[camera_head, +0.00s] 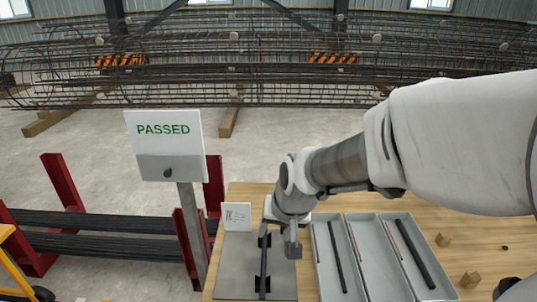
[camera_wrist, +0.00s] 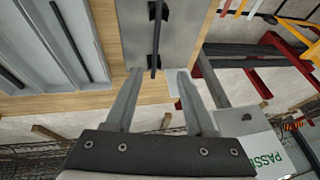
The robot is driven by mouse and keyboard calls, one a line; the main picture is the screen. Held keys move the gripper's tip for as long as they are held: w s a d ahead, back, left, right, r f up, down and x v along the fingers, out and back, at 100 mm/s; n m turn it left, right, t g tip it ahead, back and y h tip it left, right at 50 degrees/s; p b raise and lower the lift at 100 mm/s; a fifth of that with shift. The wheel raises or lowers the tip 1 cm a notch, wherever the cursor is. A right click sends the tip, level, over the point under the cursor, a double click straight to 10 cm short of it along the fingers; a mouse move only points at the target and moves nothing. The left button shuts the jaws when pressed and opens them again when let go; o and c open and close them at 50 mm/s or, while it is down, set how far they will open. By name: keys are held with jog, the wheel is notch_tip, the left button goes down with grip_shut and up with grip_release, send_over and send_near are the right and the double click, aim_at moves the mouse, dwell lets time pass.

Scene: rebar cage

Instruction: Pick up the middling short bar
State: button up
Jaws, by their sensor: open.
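My gripper (camera_head: 280,230) is open and empty above the wooden table, over the grey plate (camera_head: 233,262). In the wrist view its two fingertips (camera_wrist: 159,74) stand apart, either side of the line of a dark bar (camera_wrist: 154,45). That bar lies across two black supports on the plate and is partly hidden by my gripper in the head view (camera_head: 263,285). A grey tray (camera_head: 352,217) to the right holds a dark bar (camera_head: 337,258) in its left compartment and a thicker dark bar (camera_head: 414,255) in its right one. I cannot tell which is the middling short bar.
Thin reddish bars also lie in the tray. A small white card (camera_head: 237,216) stands at the plate's far edge. A PASSED sign (camera_head: 165,145) on a post stands left of the table. Small wooden blocks (camera_head: 470,280) lie right of the tray.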

jog(key=f, duration=0.1)
jog(key=b, duration=0.4)
send_near(264, 255)
jog(key=f, duration=0.1)
jog(key=a+f, duration=0.1)
jog(key=shift+w+a+f, duration=0.1)
jog(key=shift+w+f, duration=0.25)
jog(key=shift+f, duration=0.05)
jog(key=x, duration=0.1)
jog(key=b+x, duration=0.1)
jog(key=x, duration=0.1)
jog(key=d+b+x, duration=0.1)
jog(key=x, duration=0.1)
jog(key=shift+w+a, duration=0.1)
jog(key=shift+w, duration=0.1)
grip_shut()
jog(key=shift+r, duration=0.1)
dwell(0.5)
